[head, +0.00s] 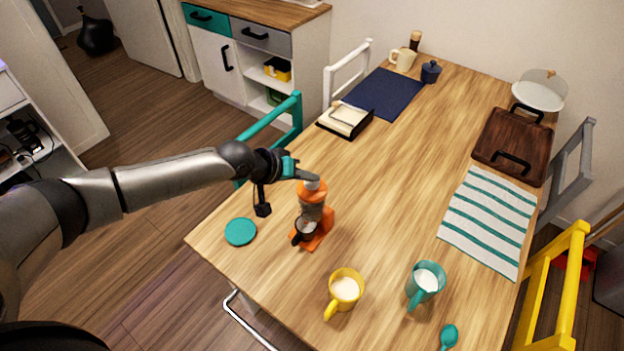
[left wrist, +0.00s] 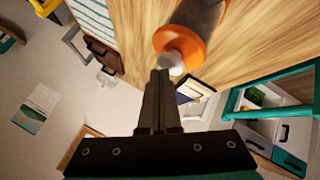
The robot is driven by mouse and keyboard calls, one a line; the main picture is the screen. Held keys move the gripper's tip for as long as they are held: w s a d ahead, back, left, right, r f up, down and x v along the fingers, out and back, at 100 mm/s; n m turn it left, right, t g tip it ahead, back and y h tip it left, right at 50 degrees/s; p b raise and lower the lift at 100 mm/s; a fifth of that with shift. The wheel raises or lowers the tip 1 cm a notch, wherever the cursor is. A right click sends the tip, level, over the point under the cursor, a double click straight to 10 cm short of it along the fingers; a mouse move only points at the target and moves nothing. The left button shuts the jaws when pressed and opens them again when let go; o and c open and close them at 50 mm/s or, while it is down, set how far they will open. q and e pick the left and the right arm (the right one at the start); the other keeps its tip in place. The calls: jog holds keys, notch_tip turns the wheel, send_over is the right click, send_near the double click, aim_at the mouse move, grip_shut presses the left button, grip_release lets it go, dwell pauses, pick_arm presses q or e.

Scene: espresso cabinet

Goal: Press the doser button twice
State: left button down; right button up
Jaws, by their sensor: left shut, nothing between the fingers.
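The doser (head: 328,222) stands upright on the wooden table, orange with a grey body and an orange cap. A dark-handled portafilter (head: 304,230) sits at its front. In the left wrist view the doser's orange cap (left wrist: 186,45) carries a pale grey button (left wrist: 171,64). My left gripper (head: 316,178) is shut and empty, its fingertips right at the top of the doser. In the left wrist view the closed fingertips (left wrist: 160,74) are beside or against the button; I cannot tell whether they touch it. In the head view the fingers largely hide the button.
A teal coaster (head: 240,231) lies left of the doser. A yellow mug (head: 345,288) and a teal mug (head: 423,284) stand nearer the front. A teal chair (head: 270,125) is behind my left forearm. The table's middle is clear.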

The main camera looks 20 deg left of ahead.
aim_at(308, 186)
pick_arm(q)
jog(key=shift+f, duration=0.35)
jog(key=shift+r, duration=0.1)
dwell(0.4)
jog(key=shift+r+p, duration=1.1)
jog(key=shift+r, duration=0.05)
jog(key=shift+r, duration=0.1)
notch_tip(308, 186, up, 5)
jog(key=p, duration=0.5)
jog(key=shift+s, duration=0.1)
dwell(1.9)
